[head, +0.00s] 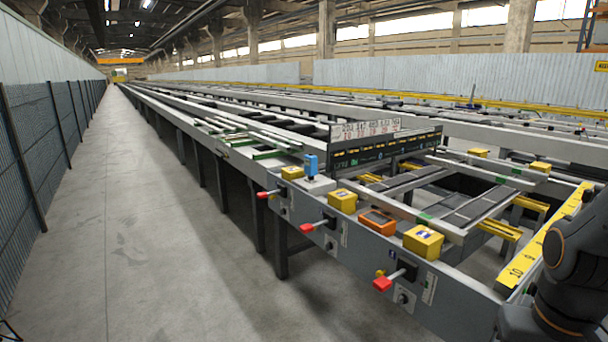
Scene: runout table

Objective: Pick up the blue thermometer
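A small blue upright object (311,165), which looks like the blue thermometer, stands on the near edge of the runout table (345,240), a little right of the picture's middle. A pale grey block or pad (319,183) is at its foot. Its fine details are too small to tell. My gripper is not in view. Only dark links of my arm show at the lower right edge, well apart from the blue object.
Along the same edge stand yellow boxes (423,241) (342,201) (292,173) and an orange device (377,221). Red-handled levers (383,283) stick out from the table's side. A numbered sign (365,130) stands behind. The floor aisle (130,220) at left is clear.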

